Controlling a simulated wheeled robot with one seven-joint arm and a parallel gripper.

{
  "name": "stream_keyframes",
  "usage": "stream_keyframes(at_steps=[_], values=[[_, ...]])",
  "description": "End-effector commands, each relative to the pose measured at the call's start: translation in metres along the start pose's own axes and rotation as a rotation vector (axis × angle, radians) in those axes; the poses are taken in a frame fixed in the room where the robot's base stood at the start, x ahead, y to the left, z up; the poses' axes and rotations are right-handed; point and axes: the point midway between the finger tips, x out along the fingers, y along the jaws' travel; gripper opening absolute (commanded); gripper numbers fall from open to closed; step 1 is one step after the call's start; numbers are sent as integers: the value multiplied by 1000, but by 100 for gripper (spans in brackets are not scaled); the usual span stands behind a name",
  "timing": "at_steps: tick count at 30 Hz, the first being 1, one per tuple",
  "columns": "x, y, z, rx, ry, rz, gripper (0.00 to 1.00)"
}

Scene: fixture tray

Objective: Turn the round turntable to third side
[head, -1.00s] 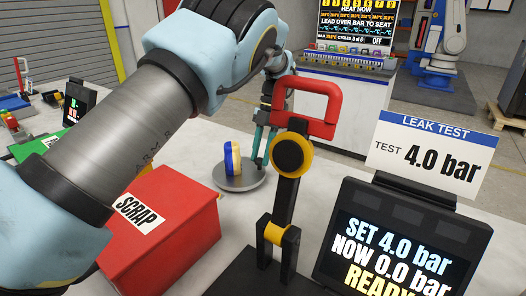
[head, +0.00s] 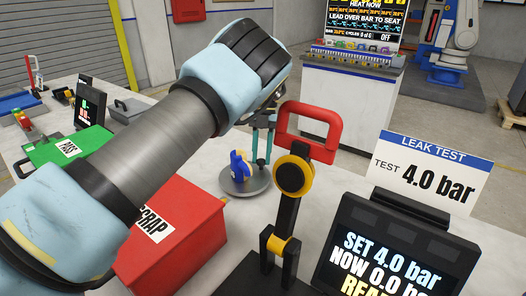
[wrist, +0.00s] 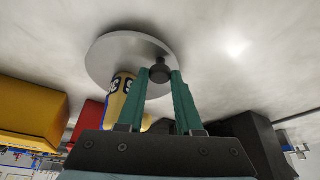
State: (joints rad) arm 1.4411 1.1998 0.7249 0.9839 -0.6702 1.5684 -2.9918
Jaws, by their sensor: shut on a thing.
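The round turntable (head: 250,188) is a grey metal disc on the light bench, past the red scrap bin. A blue and yellow block (head: 238,166) stands upright on it. In the wrist view the disc (wrist: 103,58) shows from close by, with the block (wrist: 119,97) showing a yellowish face with dark and white markings, partly hidden by a finger. My gripper (head: 261,163) is at the disc's right side, its teal fingers pointing down. In the wrist view its fingertips are shut on a small dark knob (wrist: 159,70) near the disc's edge.
The red scrap bin (head: 175,235) stands in front left of the turntable. A black stand with a red handle (head: 310,133) rises close on the right. The leak test display (head: 400,245) is at the front right. A green pass bin (head: 65,150) is at left.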

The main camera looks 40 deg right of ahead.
Motion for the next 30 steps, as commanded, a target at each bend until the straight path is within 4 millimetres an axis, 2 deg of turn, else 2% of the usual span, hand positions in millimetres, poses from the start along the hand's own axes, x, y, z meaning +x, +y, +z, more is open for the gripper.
stream_keyframes(at_steps=[25, 26, 30], values=[[0, 4, 2, -67, 2, -25, 0], [0, 4, 2, -67, 2, -25, 38], [0, 4, 2, -66, 2, -26, 53]])
